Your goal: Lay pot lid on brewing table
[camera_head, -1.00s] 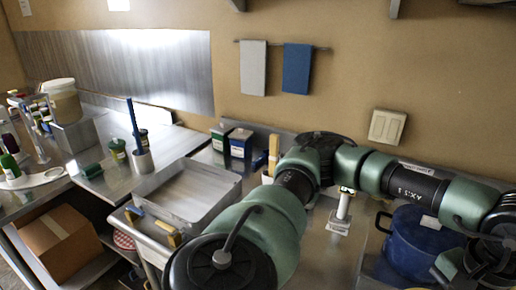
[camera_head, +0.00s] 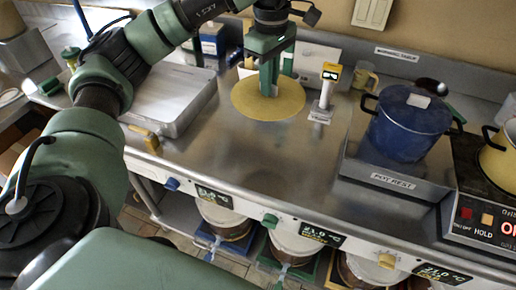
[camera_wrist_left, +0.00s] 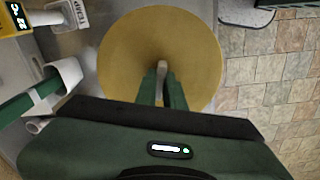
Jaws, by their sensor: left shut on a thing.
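The pot lid (camera_head: 243,98) is a round, flat, brass-coloured disc with a pale knob at its middle. It is level at or just above the steel brewing table (camera_head: 255,165); I cannot tell whether it touches. My left gripper (camera_head: 269,92) points down from above and is shut on the knob. In the left wrist view the gripper's two green fingers (camera_wrist_left: 162,88) close on the knob at the centre of the lid (camera_wrist_left: 205,50). My right gripper does not show.
A steel tray (camera_head: 172,100) stands left of the lid. A white stand with a yellow-topped gauge (camera_head: 328,88) is close on its right. A blue pot (camera_head: 408,128) sits on the pot rest, beside a hot plate with a yellow pot (camera_head: 497,158). The table front is clear.

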